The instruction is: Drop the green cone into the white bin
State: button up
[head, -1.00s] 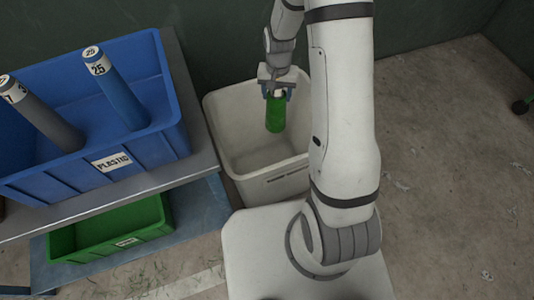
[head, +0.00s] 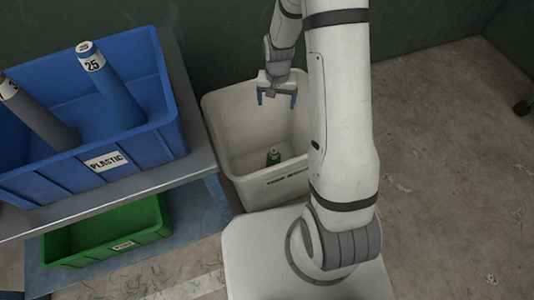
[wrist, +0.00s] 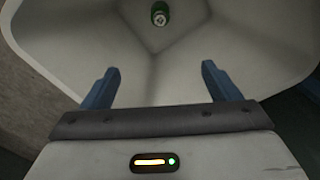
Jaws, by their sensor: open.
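The green cone (head: 273,157) is inside the white bin (head: 225,115), low down near its front wall in the head view. Only its end shows in the wrist view (wrist: 159,15), at the top. My gripper (head: 277,101) is open and empty above the bin, apart from the cone. Its two blue fingers are spread wide in the wrist view (wrist: 157,85).
A blue bin (head: 60,170) labelled PLASTIC holds a blue cone (head: 115,92) and a grey cone (head: 38,115) on a shelf at left. A green bin (head: 105,232) is on the shelf below. The floor (head: 450,150) at right is mostly clear.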

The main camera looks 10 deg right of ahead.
notch_tip(320, 180, up, 8)
jog(key=p, duration=0.1)
jog(key=shift+p, duration=0.3)
jog(key=shift+f, duration=0.1)
dwell(0.4)
jog(key=s+r+n+p, duration=0.1)
jog(key=s+r+p, duration=0.4)
jog(key=r, duration=0.6)
jog(key=s+r+n+t+p, duration=0.1)
jog(key=s+r+p, duration=0.4)
jog(key=s+r, duration=0.4)
jog(key=s+r+n+t+p, duration=0.1)
jog(key=s+r+p, duration=0.4)
jog(key=r, duration=0.8)
jog(key=shift+s+d+n, duration=0.3)
jog(key=shift+s+d, duration=0.1)
jog(key=shift+s, duration=0.6)
jog(key=shift+s+r+t, duration=0.15)
jog(key=shift+s+t, duration=0.15)
jog(key=shift+s, duration=0.1)
